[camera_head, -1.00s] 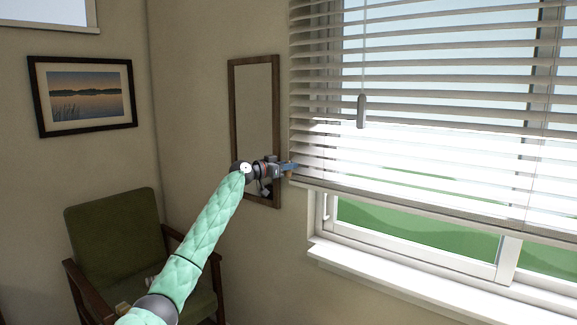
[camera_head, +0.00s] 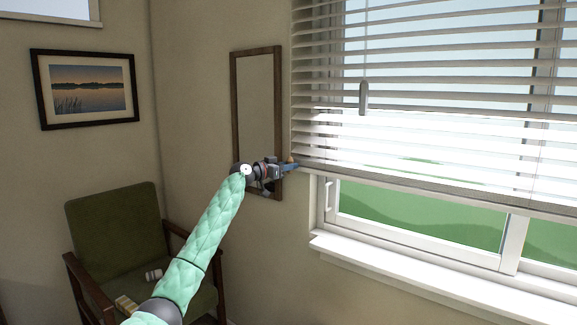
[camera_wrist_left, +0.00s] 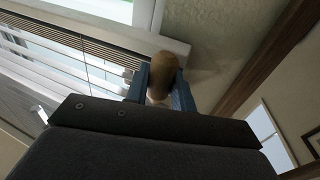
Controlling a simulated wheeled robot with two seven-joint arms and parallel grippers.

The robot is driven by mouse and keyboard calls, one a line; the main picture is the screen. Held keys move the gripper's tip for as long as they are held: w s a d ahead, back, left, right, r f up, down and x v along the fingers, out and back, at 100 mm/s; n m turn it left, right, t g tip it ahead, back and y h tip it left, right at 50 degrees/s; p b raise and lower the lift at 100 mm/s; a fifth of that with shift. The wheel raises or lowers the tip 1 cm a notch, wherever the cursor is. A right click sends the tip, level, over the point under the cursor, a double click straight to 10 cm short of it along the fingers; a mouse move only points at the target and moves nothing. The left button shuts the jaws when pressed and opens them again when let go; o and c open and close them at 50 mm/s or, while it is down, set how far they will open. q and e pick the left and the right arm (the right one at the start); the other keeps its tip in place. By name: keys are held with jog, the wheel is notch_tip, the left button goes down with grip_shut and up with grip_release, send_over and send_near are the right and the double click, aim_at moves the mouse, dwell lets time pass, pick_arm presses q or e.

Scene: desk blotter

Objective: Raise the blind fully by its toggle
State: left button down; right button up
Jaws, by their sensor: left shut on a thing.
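The blind (camera_head: 430,105) hangs over the upper part of the window, its slats spread and its bottom rail (camera_head: 440,188) above the lower panes. My left gripper (camera_head: 290,165) is at the blind's lower left corner, in front of the wall. It is shut on the toggle (camera_head: 291,158), a small brown knob. In the left wrist view the rounded toggle (camera_wrist_left: 162,72) sits between the two blue fingers. The toggle's cord cannot be made out. My right gripper is not in view.
A framed mirror (camera_head: 257,105) is on the wall just behind my left gripper. A green armchair (camera_head: 115,225) stands below left. The white window sill (camera_head: 420,275) is clear.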

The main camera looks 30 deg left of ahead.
aim_at(290, 173)
pick_arm(q)
jog(key=shift+w+d+f, duration=0.1)
jog(key=shift+d+f, duration=0.1)
jog(key=shift+f, duration=0.55)
jog(key=shift+w+d+f, duration=0.1)
jog(key=shift+d+f, duration=0.1)
jog(key=shift+f, duration=0.55)
jog(key=c, duration=1.5)
grip_release()
jog(key=o, duration=0.3)
jog(key=shift+s+a, duration=0.15)
jog(key=shift+a, duration=0.05)
jog(key=shift+r, duration=0.5)
jog(key=shift+r, duration=0.25)
notch_tip(290, 173, up, 30)
jog(key=p, duration=2.7)
jog(key=shift+r+p, duration=0.2)
jog(key=shift+p, duration=0.1)
jog(key=shift+a+f+b+v, duration=0.1)
jog(key=shift+f+b+v, duration=0.1)
jog(key=shift+b+v, duration=0.8)
jog(key=shift+a+f+b+v, duration=0.1)
jog(key=shift+f+b+v, duration=0.15)
jog(key=shift+b+v, duration=0.7)
